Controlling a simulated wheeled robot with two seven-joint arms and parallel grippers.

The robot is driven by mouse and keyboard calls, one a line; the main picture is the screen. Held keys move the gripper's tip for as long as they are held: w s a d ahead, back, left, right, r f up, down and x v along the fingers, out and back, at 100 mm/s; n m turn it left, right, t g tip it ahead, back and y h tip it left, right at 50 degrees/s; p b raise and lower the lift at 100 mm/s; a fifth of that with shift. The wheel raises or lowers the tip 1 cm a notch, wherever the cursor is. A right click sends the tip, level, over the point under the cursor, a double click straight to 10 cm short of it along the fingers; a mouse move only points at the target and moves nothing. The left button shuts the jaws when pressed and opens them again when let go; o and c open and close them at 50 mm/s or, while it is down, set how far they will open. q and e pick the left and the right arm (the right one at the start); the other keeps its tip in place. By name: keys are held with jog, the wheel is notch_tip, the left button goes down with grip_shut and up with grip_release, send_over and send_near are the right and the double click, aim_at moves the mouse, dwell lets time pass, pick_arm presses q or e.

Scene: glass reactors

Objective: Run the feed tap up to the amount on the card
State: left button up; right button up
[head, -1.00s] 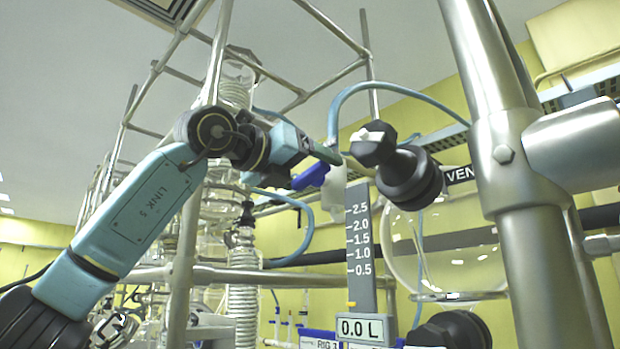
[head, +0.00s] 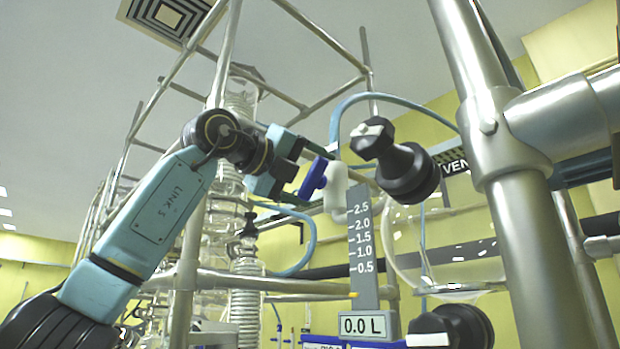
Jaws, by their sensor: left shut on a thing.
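The feed tap has a blue handle (head: 313,180) on a pale white body (head: 337,188), at the middle of the head view. My left gripper (head: 312,172) reaches in from the left and is shut on the blue handle, whose upper part the fingers partly hide. Below the tap stands a grey scale (head: 362,250) marked 0.5 to 2.5. I cannot make out a card with an amount. My right gripper is not in view.
A round glass vessel (head: 450,255) hangs right of the scale, by black valve knobs (head: 405,172) and a partly hidden "VEN" label (head: 453,167). Thick steel posts (head: 530,220) fill the right. Frame rods and coiled glass (head: 245,300) stand behind my left arm. Blue hoses loop nearby.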

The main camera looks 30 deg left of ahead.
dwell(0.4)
pick_arm(q)
jog(key=o, duration=1)
jog(key=shift+s, duration=0.1)
jog(key=shift+s+a, duration=0.2)
jog(key=shift+s, duration=0.15)
jog(key=b+v, duration=0.4)
jog(key=v, duration=0.8)
jog(key=shift+s+a, duration=0.1)
jog(key=shift+s, duration=0.1)
